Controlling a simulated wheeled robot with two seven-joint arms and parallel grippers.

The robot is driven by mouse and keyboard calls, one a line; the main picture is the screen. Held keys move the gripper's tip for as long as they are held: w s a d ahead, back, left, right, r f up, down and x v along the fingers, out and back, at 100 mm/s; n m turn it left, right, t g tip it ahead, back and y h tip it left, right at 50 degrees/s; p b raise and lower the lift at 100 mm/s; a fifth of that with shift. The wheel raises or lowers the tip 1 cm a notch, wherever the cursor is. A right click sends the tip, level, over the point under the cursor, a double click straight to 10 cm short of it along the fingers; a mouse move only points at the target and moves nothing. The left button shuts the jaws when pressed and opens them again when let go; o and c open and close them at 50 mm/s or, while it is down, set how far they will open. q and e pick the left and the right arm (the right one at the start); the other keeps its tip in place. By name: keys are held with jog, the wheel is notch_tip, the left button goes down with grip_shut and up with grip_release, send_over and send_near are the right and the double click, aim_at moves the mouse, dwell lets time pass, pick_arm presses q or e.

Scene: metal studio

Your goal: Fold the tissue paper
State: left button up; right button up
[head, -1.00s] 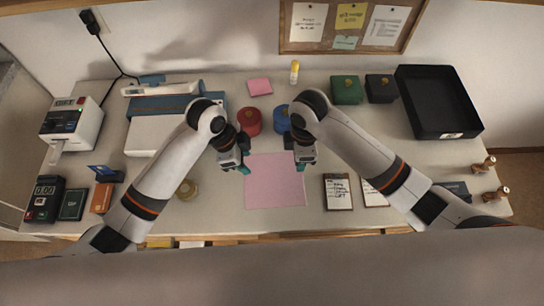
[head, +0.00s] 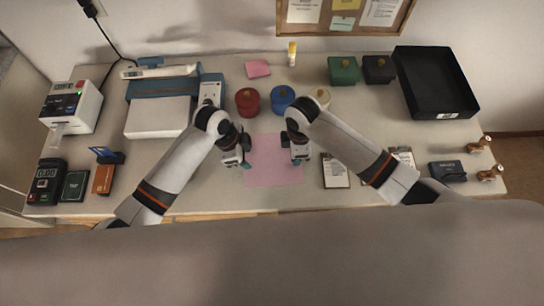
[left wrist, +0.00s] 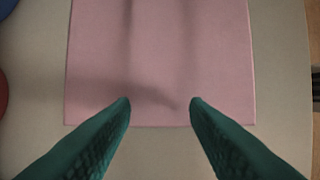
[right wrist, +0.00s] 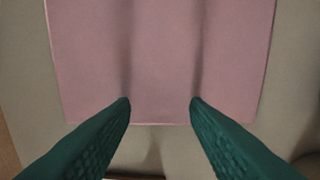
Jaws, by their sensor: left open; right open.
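The pink tissue paper (head: 272,165) lies flat and unfolded on the table, between my two grippers in the head view. It also fills the upper middle of the left wrist view (left wrist: 160,60) and of the right wrist view (right wrist: 160,60), with soft vertical shading bands. My left gripper (head: 245,165) is open at the paper's left edge, its green fingertips apart and empty (left wrist: 160,102). My right gripper (head: 297,160) is open at the paper's right edge, fingertips apart and empty (right wrist: 160,102). Both seem above the paper; contact cannot be told.
Red (head: 247,101), blue (head: 282,98) and cream (head: 320,97) round containers stand behind the paper. A notepad (head: 335,171) lies to its right. A white and blue machine (head: 158,117) stands at left, a black tray (head: 436,82) at back right.

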pick_arm(q)
jog(key=shift+f, duration=0.2)
pick_arm(e)
jog(key=shift+f, duration=0.2)
pick_arm(q)
jog(key=shift+r, duration=0.15)
jog(key=c, duration=0.4)
pick_arm(e)
jog(key=shift+r, duration=0.1)
jog(key=c, duration=0.4)
pick_arm(q)
grip_shut()
pick_arm(e)
grip_shut()
pick_arm(q)
jog(key=shift+r, duration=0.1)
pick_arm(e)
jog(key=shift+r, duration=0.1)
